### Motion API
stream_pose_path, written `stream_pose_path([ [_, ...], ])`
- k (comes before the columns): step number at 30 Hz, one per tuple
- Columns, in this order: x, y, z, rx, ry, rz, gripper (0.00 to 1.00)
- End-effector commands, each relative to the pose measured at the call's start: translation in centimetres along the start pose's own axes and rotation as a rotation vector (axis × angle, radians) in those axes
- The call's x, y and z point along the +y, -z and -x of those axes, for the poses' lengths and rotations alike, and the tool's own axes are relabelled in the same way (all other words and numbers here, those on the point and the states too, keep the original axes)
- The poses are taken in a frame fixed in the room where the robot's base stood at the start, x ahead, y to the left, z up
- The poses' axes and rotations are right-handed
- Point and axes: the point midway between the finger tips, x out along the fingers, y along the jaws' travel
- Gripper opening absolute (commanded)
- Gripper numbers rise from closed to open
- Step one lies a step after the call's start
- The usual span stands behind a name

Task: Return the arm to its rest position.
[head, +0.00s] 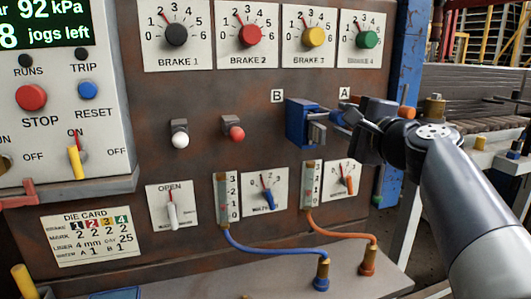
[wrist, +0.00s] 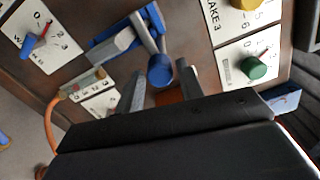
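My gripper (head: 358,128) is in front of the panel, near the label A at the right of the board. In the wrist view its two grey fingers (wrist: 158,84) stand apart, and they look open. A blue cylindrical knob (wrist: 160,70) shows near the fingertips; I cannot tell whether they touch it. An orange patch (wrist: 170,95) shows between the fingers, partly hidden by the gripper body. My arm reaches in from the lower right of the head view.
A blue block fitting (head: 299,123) sticks out below label B, left of my gripper. An orange knob (head: 406,113) is just behind and right of it. Blue (head: 275,248) and orange (head: 345,236) hoses hang below. Brake dials (head: 313,37) line the top.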

Motion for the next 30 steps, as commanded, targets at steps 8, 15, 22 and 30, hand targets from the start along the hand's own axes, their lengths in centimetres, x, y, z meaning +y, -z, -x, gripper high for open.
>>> stream_pose_path([
  [8, -0.5, -0.1, -2.1, 0.001, -0.001, -0.138, 0.36],
  [15, -0.5, -0.1, -2.1, 0.001, -0.002, -0.344, 0.36],
  [22, -0.4, -0.1, -2.1, 0.001, -0.002, -0.532, 0.36],
  [30, -0.2, -0.1, -2.0, 0.001, -0.001, -0.705, 0.36],
])
